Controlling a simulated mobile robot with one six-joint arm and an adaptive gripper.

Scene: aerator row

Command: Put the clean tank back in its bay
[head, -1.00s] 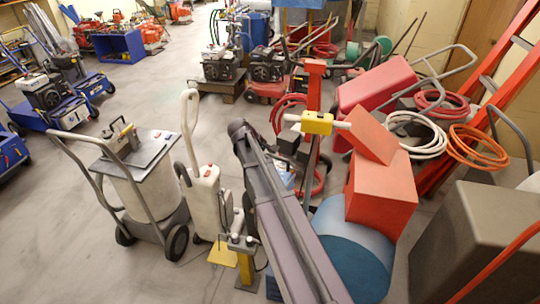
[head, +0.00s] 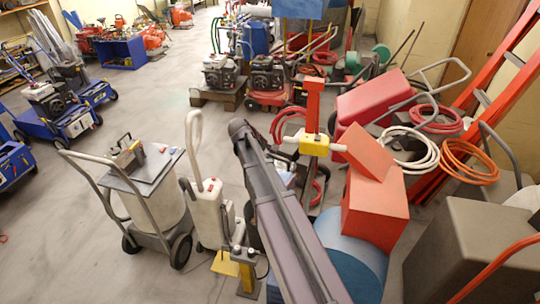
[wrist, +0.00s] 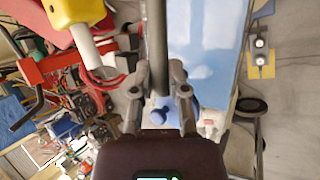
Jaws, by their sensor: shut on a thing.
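My gripper (wrist: 160,100) shows in the wrist view, its two fingers closed around a dark bar (wrist: 157,45). A pale blue, see-through tank (wrist: 205,45) lies just right of the bar, and I take the bar to be its handle. A blue knob (wrist: 165,112) shows between the fingers. In the head view my arm hides the gripper and most of the tank; a pale blue patch shows behind the arm. A white upright machine (head: 208,205) with a tall loop handle stands left of my arm. I cannot make out the bay.
A yellow stand (head: 228,264) with grey posts is close by the white machine. A wheeled cart (head: 150,230) with a white drum stands farther left. A red post with a yellow box (head: 314,146), red blocks (head: 376,205) and a blue drum (head: 352,258) crowd the right.

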